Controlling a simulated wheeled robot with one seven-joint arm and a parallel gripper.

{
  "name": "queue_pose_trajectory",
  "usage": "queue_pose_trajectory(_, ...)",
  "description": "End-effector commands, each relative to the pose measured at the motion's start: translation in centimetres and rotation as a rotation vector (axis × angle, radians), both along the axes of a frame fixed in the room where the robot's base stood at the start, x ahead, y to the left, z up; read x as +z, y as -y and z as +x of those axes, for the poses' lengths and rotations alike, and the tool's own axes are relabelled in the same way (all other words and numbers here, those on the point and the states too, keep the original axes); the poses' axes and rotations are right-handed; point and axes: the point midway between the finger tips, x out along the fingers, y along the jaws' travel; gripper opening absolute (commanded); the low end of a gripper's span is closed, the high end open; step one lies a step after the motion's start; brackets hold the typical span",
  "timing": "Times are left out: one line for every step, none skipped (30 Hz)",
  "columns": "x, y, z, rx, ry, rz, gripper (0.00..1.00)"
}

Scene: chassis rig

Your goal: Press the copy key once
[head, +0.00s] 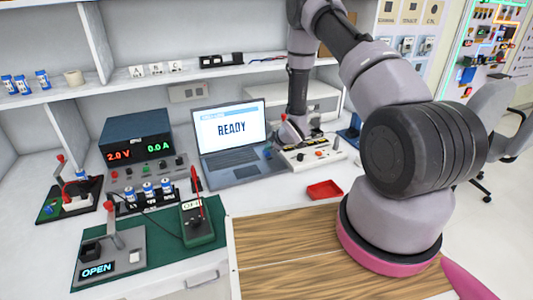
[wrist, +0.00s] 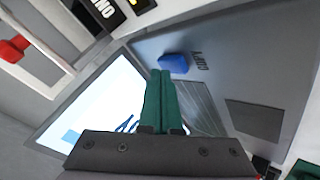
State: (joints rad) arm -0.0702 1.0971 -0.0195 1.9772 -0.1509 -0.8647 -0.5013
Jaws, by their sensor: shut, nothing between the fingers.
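The laptop (head: 228,172) stands open on the bench, its screen (head: 232,127) reading READY. The copy key is a blue block (wrist: 173,63) on the laptop's grey deck, beside the COPY lettering (wrist: 198,60). It also shows as a small blue spot at the deck's right side in the head view (head: 268,153). My gripper (wrist: 160,73) has green fingers, closed together and empty. In the wrist view its tips appear just beside the blue key. I cannot tell whether they touch it. In the head view my fingers are not clearly visible.
A switch panel (head: 310,152) stands right of the laptop. A red tray (head: 324,190) lies in front. A power supply (head: 137,137) and a green multimeter (head: 197,225) stand to the left. The wooden bench top (head: 290,255) is clear in front.

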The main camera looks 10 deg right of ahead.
Motion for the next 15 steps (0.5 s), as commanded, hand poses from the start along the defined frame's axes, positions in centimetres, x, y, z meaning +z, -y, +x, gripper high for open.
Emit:
queue_pose_trajectory(-0.08, 0.0, 0.0, 0.0, 0.0, 0.0, 0.0)
queue_pose_trajectory(-0.12, 0.0, 0.0, 0.0, 0.0, 0.0, 0.0)
queue_pose_trajectory(-0.16, 0.0, -0.01, 0.0, 0.0, 0.0, 0.0)
queue_pose_trajectory(-0.2, 0.0, 0.0, 0.0, 0.0, 0.0, 0.0)
queue_pose_trajectory(-0.23, 0.0, 0.0, 0.0, 0.0, 0.0, 0.0)
queue_pose_trajectory(-0.27, 0.0, 0.0, 0.0, 0.0, 0.0, 0.0)
queue_pose_trajectory(-0.32, 0.0, 0.0, 0.0, 0.0, 0.0, 0.0)
queue_pose_trajectory(-0.34, 0.0, 0.0, 0.0, 0.0, 0.0, 0.0)
queue_pose_trajectory(-0.39, 0.0, 0.01, 0.0, 0.0, 0.0, 0.0)
queue_pose_trajectory(-0.43, 0.01, 0.01, 0.0, 0.0, 0.0, 0.0)
queue_pose_trajectory(-0.46, 0.01, 0.0, 0.0, 0.0, 0.0, 0.0)
queue_pose_trajectory(-0.51, 0.0, 0.01, 0.0, 0.0, 0.0, 0.0)
queue_pose_trajectory(-0.54, 0.01, 0.0, 0.0, 0.0, 0.0, 0.0)
queue_pose_trajectory(-0.57, 0.0, 0.01, 0.0, 0.0, 0.0, 0.0)
queue_pose_trajectory(-0.63, 0.0, 0.01, 0.0, 0.0, 0.0, 0.0)
